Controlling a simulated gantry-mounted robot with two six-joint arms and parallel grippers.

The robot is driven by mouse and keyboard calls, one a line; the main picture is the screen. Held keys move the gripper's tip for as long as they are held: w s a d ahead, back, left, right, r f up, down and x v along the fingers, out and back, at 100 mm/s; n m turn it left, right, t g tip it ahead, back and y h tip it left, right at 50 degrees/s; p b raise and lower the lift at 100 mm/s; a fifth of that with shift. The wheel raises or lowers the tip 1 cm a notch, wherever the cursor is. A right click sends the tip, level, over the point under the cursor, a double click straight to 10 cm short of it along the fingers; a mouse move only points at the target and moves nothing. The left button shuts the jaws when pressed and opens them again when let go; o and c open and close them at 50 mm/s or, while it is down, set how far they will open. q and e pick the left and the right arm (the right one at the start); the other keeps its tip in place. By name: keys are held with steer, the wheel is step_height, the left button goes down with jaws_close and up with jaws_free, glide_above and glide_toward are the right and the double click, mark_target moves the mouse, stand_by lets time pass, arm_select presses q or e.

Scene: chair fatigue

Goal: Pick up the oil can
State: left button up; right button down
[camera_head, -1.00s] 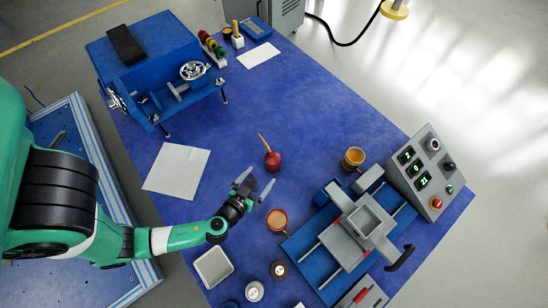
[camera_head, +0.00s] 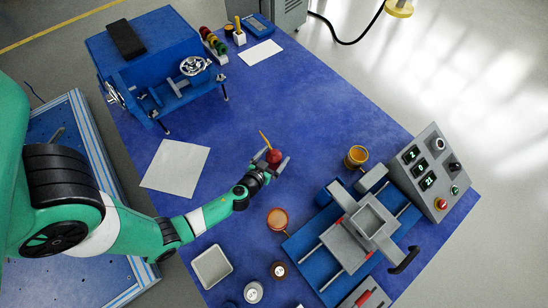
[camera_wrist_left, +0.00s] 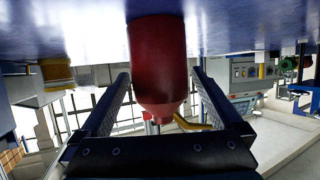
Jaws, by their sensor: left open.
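The oil can is red with a thin yellow spout; the head view shows it (camera_head: 274,157) on the blue table, near the middle. My left gripper (camera_head: 271,160) is at the can, with one finger on either side of it. In the left wrist view the can's red body (camera_wrist_left: 158,65) fills the space between the two open fingers (camera_wrist_left: 163,105). Small gaps show beside the can there, so the fingers look apart from it. The picture in that view is upside down. My right gripper is not in view.
An orange cup (camera_head: 277,219) stands just below my left gripper, and a yellow-brown cup (camera_head: 356,157) stands to the right. A blue-grey machine (camera_head: 345,240) is at the lower right. White paper (camera_head: 175,168) lies left. Blue table above the can is clear.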

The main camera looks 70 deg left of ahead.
arm_select(q)
steer(key=shift+s, duration=0.1)
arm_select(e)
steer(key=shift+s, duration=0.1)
arm_select(q)
steer(key=shift+c, duration=1.1)
jaws_close()
steer(key=shift+r, duration=0.1)
